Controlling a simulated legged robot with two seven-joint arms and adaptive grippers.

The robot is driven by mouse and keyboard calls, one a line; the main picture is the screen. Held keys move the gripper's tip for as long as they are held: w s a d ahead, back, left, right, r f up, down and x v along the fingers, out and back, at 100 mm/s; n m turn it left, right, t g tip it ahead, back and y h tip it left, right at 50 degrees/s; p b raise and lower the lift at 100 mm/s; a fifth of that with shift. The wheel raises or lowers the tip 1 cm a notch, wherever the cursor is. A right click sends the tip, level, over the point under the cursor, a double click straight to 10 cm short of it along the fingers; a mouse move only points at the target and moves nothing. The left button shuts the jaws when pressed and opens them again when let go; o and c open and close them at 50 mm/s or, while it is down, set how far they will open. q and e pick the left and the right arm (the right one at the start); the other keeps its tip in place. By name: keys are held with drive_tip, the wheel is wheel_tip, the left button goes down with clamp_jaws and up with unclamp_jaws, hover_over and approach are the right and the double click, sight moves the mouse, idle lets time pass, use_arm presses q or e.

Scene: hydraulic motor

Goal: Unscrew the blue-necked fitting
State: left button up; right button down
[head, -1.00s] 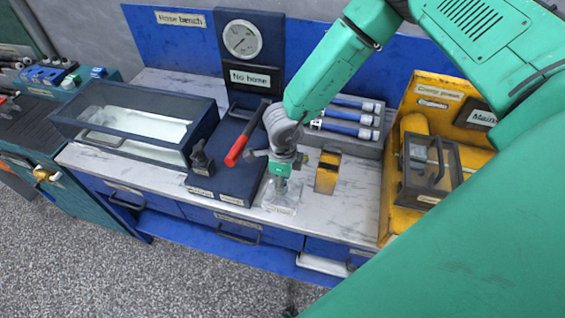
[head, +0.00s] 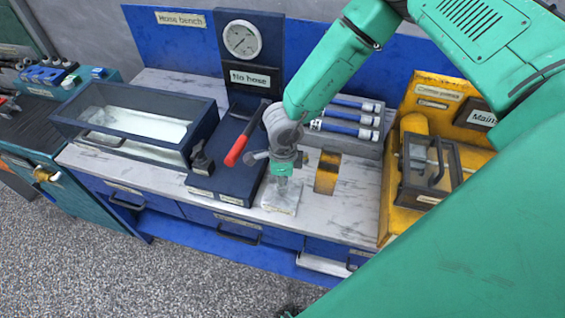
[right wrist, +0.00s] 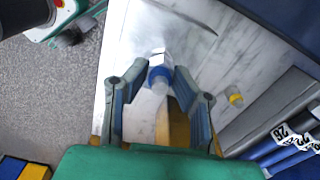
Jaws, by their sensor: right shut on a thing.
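The blue-necked fitting (right wrist: 158,76) shows in the right wrist view as a pale body with a blue collar, between my fingertips. My right gripper (right wrist: 159,84) is shut on it, one finger on each side. In the head view my right gripper (head: 283,180) points down over a pale metal block (head: 281,201) at the bench's front edge. The fitting is hidden or too small to tell there. My left gripper is not in view.
A red-handled lever (head: 238,150) stands close left of my gripper. A yellow crimp press (head: 425,165) stands further right. A glass-sided tank (head: 135,122) is at left.

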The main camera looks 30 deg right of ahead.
drive_tip(key=n, duration=0.3)
drive_tip(key=shift+n, duration=0.4)
drive_tip(key=n, duration=0.3)
drive_tip(key=shift+r+n, duration=0.1)
drive_tip(key=shift+n, duration=1.3)
drive_tip(key=n, duration=0.4)
drive_tip(key=shift+r, duration=0.1)
drive_tip(key=shift+r, duration=1.95)
